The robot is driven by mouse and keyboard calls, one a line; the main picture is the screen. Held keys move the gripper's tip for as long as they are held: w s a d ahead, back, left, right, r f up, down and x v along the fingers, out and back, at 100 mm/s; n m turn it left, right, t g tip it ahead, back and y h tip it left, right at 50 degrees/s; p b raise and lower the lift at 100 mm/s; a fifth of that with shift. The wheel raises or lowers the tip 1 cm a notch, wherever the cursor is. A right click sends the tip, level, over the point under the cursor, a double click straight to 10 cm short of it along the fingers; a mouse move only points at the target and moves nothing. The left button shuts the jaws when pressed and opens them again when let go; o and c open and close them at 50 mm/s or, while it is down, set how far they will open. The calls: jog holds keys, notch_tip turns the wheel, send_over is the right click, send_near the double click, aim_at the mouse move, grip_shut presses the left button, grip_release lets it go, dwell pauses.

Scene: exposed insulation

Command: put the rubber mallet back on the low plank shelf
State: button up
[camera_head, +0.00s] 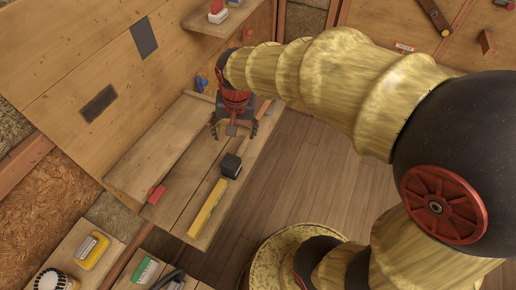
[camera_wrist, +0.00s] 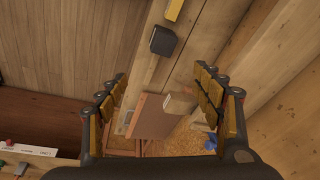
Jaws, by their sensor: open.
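The low plank shelf (camera_head: 180,128) runs along the wall in the head view, and its planks (camera_wrist: 150,72) show in the wrist view. A black block (camera_head: 231,165) that looks like the mallet's head rests on the shelf near its front edge. The block also shows in the wrist view (camera_wrist: 163,40), above and beyond my fingertips. I cannot make out a handle on it. My gripper (camera_head: 234,128) is open over the far part of the shelf, fingers spread (camera_wrist: 160,95). A brown block-like shape (camera_wrist: 158,114) appears between the fingers; I cannot tell whether they touch it.
A yellow bar (camera_head: 207,208) lies on the shelf close to the black block, and a red block (camera_head: 156,194) lies farther left. A blue item (camera_head: 201,84) is at the shelf's far end. A higher shelf (camera_head: 228,18) is above. Wooden floor (camera_head: 310,165) is clear beside the shelf.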

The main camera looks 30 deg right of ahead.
jog(key=s+r+n+t, duration=0.1)
jog(key=s+r+n, duration=0.2)
jog(key=s+r, duration=0.2)
jog(key=s+r+n+t, duration=0.2)
jog(key=s+r, duration=0.3)
jog(key=s, duration=0.5)
jog(key=shift+s+n, duration=0.25)
jog(key=shift+n, duration=0.35)
jog(key=shift+r, duration=0.1)
jog(key=shift+c, duration=0.6)
